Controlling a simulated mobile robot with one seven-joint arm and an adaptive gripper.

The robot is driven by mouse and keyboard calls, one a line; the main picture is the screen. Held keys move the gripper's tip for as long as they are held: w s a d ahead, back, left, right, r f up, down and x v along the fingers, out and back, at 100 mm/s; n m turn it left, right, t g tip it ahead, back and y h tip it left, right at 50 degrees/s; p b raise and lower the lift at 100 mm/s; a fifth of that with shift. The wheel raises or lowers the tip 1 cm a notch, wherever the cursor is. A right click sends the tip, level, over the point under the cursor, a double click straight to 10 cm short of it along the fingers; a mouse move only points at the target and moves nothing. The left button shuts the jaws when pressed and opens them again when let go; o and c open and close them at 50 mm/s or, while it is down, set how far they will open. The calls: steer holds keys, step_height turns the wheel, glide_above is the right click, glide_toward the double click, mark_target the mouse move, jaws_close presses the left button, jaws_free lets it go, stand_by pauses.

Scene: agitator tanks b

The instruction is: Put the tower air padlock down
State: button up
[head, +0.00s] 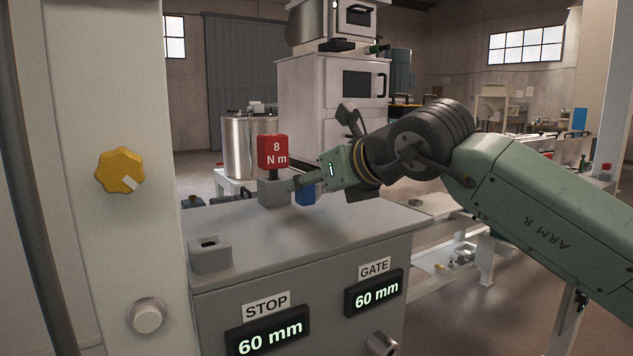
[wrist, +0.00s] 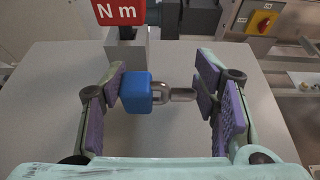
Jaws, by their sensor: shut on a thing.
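The padlock, a blue block (wrist: 135,92) with a grey metal shackle (wrist: 172,94), lies sideways between the purple finger pads of my gripper (wrist: 160,93) in the wrist view. Its blue body is against the left pad and its shackle reaches the right pad. In the head view my gripper (head: 304,183) holds the blue padlock (head: 305,193) over or at the far part of the grey console top (head: 330,222). I cannot tell whether the padlock touches the top.
A red "8 N m" block (head: 273,151) stands on a grey holder (head: 274,192) close to my gripper. A grey slotted block (head: 210,254) sits at the console's near left. A pale post (head: 115,240) with a yellow knob (head: 120,170) rises at left.

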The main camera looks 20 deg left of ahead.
steer(key=shift+f, duration=0.65)
steer(key=shift+d+f, duration=0.1)
steer(key=shift+f, duration=0.1)
steer(key=o, duration=1.3)
steer(key=shift+r, duration=0.1)
steer(key=shift+r, duration=0.2)
steer(key=b+v, duration=0.2)
steer(key=v, duration=1)
steer(key=shift+s+f+b, duration=0.1)
steer(key=shift+b, duration=0.2)
